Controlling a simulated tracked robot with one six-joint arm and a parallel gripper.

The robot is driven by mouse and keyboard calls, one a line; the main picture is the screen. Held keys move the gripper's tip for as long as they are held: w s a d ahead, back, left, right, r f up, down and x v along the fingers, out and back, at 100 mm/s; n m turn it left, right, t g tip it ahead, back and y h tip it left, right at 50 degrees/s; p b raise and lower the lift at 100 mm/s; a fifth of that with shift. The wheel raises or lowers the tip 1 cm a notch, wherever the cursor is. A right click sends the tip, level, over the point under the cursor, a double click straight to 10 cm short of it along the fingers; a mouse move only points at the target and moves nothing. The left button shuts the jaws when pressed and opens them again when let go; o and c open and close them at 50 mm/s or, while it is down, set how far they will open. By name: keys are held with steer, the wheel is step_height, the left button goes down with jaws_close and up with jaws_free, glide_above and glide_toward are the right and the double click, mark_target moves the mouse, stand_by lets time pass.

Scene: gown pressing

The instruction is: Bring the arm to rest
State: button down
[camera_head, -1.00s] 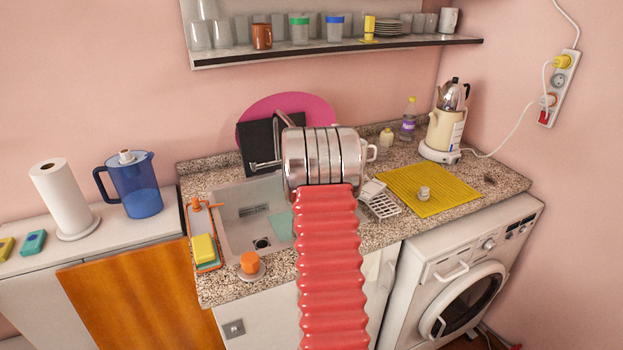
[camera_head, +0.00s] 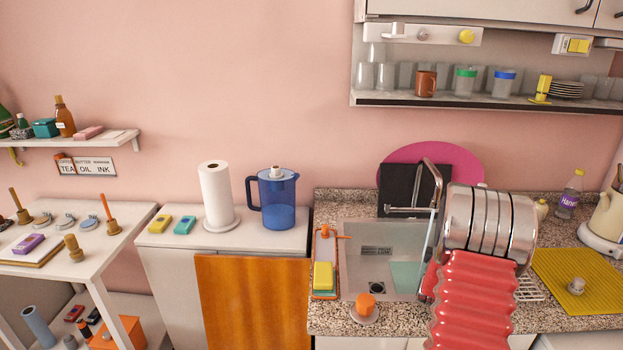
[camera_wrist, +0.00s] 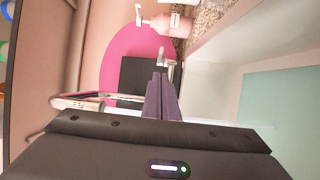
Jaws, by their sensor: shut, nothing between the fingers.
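My arm, with a red ribbed sleeve and a shiny metal section, rises in front of the counter at the right of the sink (camera_head: 350,284) in the head view. It hides my gripper there. In the wrist view the dark fingers of my gripper (camera_wrist: 162,96) are together with nothing between them. Beyond them show a black board (camera_wrist: 138,76) and a pink round board (camera_wrist: 118,45). In the head view these boards lean against the wall behind the tap (camera_head: 434,205), close beside my arm.
The granite counter holds a yellow mat (camera_head: 590,268) at the right and an orange-topped item (camera_head: 365,305) at the front. A blue jug (camera_head: 278,203) and paper roll (camera_head: 216,195) stand left of the sink. A glass shelf (camera_head: 470,100) hangs above.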

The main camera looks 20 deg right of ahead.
steer(key=w+a+r+m+y, duration=0.1)
steer(key=w+a+r+y, duration=0.15)
steer(key=a, duration=0.45)
steer(key=w+a+r+y, duration=0.2)
steer(key=a+r, duration=0.1)
steer(key=a, duration=0.4)
steer(key=w+a+r+m+y, duration=0.1)
steer(key=w+a+r+y, duration=0.15)
steer(key=a, duration=0.45)
steer(key=s+a+r+m+y, duration=0.1)
steer(key=s+a+r+y, duration=0.15)
steer(key=a, duration=0.65)
steer(key=s+a+r+m+y, duration=0.15)
steer(key=s+a, duration=0.25)
steer(key=a, duration=0.4)
steer(key=s+a+m+g+y, duration=0.1)
steer(key=s+a+g, duration=0.1)
steer(key=s+a, duration=0.6)
steer(key=s+a+f+m+g+y, duration=0.1)
steer(key=s+a+m+g+y, duration=0.1)
steer(key=s+a, duration=0.7)
steer(key=s+g, duration=0.1)
steer(key=s, duration=0.4)
steer(key=shift+s, duration=0.35)
